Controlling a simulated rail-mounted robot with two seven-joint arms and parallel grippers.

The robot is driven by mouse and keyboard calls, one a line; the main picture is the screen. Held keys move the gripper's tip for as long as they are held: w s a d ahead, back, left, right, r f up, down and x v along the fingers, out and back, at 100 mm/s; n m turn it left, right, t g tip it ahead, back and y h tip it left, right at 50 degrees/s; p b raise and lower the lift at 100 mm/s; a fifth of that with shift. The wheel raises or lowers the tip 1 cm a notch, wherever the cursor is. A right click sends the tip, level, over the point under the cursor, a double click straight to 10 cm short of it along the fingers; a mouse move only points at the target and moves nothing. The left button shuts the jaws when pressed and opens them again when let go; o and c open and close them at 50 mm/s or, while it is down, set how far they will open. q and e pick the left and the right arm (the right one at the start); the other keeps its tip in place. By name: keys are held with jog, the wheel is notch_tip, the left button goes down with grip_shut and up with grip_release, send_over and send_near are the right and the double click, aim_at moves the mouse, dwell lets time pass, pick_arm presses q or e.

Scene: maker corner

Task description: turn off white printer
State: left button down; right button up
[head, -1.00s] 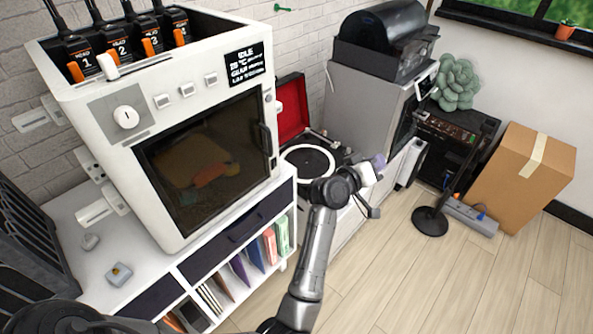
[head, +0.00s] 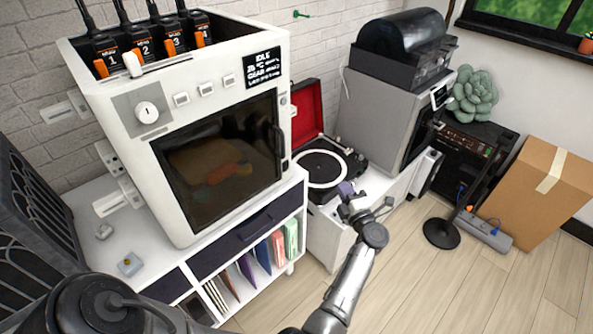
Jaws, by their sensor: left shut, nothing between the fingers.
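The white printer (head: 130,165) stands on the white shelf unit at left. Its front has a dark window (head: 222,160), a round white knob (head: 147,112) with a small dark upright mark, and several small square buttons (head: 205,89). A black display (head: 263,69) at its upper right reads IDLE; the smaller lines are hard to read. My left gripper (head: 352,203) is shut and empty, right of the printer and in front of the record player, apart from the printer. A small purple patch shows by its tips. My right gripper is not in view.
A record player (head: 322,168) with a red lid sits right of the printer. A grey machine (head: 375,115) with a black top stands behind it. A cardboard box (head: 540,190) and black stand (head: 442,233) are at right. Floor (head: 440,290) is clear in front.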

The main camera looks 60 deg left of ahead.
aim_at(287, 165)
pick_arm(q)
jog(key=s+n+g, duration=0.5)
jog(key=s+g, duration=0.1)
jog(key=g, duration=0.2)
jog(key=shift+s+f, duration=0.2)
jog(key=shift+s, duration=0.05)
jog(key=shift+a, duration=0.1)
jog(key=x, duration=1.4)
jog(key=shift+f, duration=0.25)
